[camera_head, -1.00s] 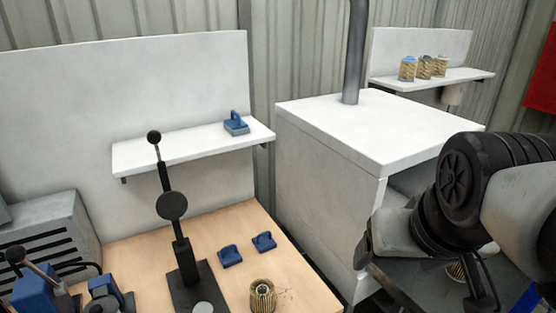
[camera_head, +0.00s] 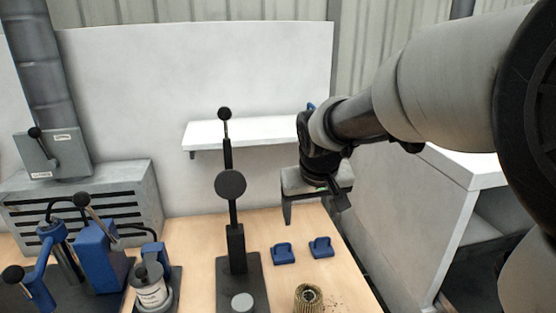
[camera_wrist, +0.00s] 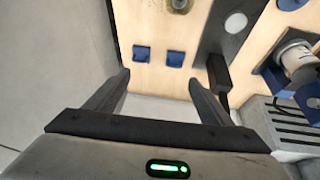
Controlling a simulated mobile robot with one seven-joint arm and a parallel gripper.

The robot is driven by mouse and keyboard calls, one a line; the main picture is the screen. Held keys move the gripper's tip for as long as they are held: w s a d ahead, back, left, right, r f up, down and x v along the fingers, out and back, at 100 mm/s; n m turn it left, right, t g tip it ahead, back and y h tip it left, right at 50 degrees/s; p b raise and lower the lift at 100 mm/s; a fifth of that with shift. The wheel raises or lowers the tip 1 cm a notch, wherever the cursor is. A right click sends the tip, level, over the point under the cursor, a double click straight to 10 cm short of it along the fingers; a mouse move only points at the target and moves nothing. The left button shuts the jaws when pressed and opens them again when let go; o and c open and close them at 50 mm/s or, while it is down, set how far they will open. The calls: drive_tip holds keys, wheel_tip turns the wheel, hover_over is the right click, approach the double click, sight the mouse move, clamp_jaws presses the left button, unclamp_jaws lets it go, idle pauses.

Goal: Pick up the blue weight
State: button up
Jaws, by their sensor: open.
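A sliver of another blue piece (camera_head: 311,106) shows above the wall shelf, mostly hidden behind my arm. I cannot tell which is the blue weight. My gripper (camera_head: 316,212) is open and points down in front of the shelf, behind and above the bench blocks. In the wrist view its fingers (camera_wrist: 158,79) are apart with nothing held between them.
A black lever press (camera_head: 236,245) stands left of the blocks. A pleated filter cartridge (camera_head: 308,297) stands in front of them. The white shelf (camera_head: 212,134) is close to my arm. Blue fixtures (camera_head: 100,255) crowd the bench's left; a white cabinet (camera_head: 410,200) stands right.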

drive_tip(key=y+b, duration=0.1)
drive_tip(key=b, duration=0.2)
approach(282, 252)
drive_tip(key=shift+w+d+f+b, duration=0.1)
drive_tip(key=shift+w+f+b, duration=0.2)
drive_tip(key=shift+f, duration=0.2)
drive_tip(key=shift+w+d+f+b, duration=0.1)
drive_tip(key=shift+w+f+b, duration=0.15)
drive_tip(key=shift+f+b, duration=0.2)
drive_tip(key=shift+s+b+x, duration=0.2)
drive_tip(key=shift+b+x, duration=0.2)
drive_tip(key=shift+x, duration=2.55)
drive_tip(key=shift+a, duration=0.2)
drive_tip(key=shift+c, duration=0.3)
drive_tip(key=c, duration=1.4)
drive_tip(key=shift+r, duration=0.1)
drive_tip(key=shift+c, duration=1.3)
